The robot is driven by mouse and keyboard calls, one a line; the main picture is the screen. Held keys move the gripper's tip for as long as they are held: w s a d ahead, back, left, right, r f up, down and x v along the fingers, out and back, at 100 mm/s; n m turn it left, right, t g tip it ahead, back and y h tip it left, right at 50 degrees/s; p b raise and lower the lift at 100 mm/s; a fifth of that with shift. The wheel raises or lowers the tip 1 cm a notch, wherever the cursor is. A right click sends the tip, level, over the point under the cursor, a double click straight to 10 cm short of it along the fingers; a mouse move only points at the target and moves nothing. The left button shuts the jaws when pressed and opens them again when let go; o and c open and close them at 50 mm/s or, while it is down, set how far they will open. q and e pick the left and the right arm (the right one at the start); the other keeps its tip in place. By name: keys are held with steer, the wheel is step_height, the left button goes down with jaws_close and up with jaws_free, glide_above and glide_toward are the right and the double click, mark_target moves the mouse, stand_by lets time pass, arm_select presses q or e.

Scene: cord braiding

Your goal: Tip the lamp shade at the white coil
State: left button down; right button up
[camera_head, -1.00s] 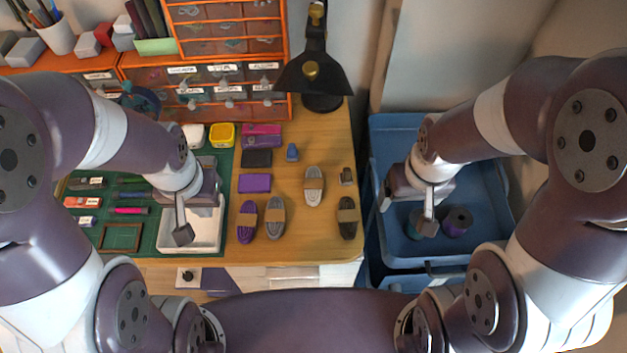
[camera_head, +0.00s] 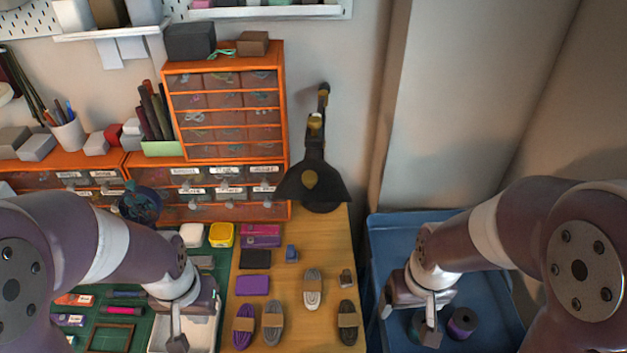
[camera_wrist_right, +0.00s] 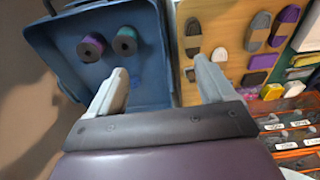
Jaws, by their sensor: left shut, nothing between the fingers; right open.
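The black desk lamp's shade (camera_head: 318,186) is a dark cone at the back right of the table, with a brass-coloured knob on it. The white coil (camera_head: 313,290) is a pale cord hank with a tan band, lying on the wood in front of the lamp. It also shows in the right wrist view (camera_wrist_right: 219,56). My left gripper (camera_head: 177,343) is shut and empty over the white tray, left of the coils. My right gripper (camera_head: 429,332) is open and empty above the blue crate. Its two fingers show in the right wrist view (camera_wrist_right: 160,85).
Purple (camera_head: 243,326), grey (camera_head: 272,321) and black (camera_head: 347,322) coils lie around the white one. An orange drawer cabinet (camera_head: 226,163) stands left of the lamp. The blue crate (camera_head: 385,232) on the right holds spools (camera_head: 462,322). Bare wood lies between lamp and white coil.

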steer(key=shift+w+a, duration=0.15)
steer(key=shift+a, duration=0.1)
steer(key=c, duration=0.5)
steer(key=w+a+r+t+p, duration=0.1)
steer(key=a, duration=0.2)
steer(key=w+a+t+y+p, duration=0.1)
steer(key=w+a, duration=0.1)
steer(key=w+a+r+t, duration=0.1)
steer(key=w+a, duration=0.1)
steer(key=a, duration=0.1)
steer(key=shift+a+r+n+t+y+p, duration=0.3)
steer(key=shift+a+t+y+p, duration=0.05)
steer(key=shift+t+y+p, duration=0.05)
steer(key=shift+c, duration=0.6)
steer(key=m+t+h+p, duration=0.1)
steer(key=t+h+p, duration=0.35)
steer(key=t, duration=0.85)
glide_toward(310, 183)
steer(key=shift+y, duration=0.85)
steer(key=w+p, duration=0.1)
steer(key=w, duration=0.2)
steer(key=w+d+p, duration=0.1)
steer(key=w, duration=0.2)
steer(key=w+p, duration=0.1)
steer(key=w, duration=0.3)
steer(key=shift+d+r+p, duration=0.15)
steer(key=shift+d+p, duration=0.1)
steer(key=shift+p, duration=0.05)
steer(key=shift+w, duration=0.6)
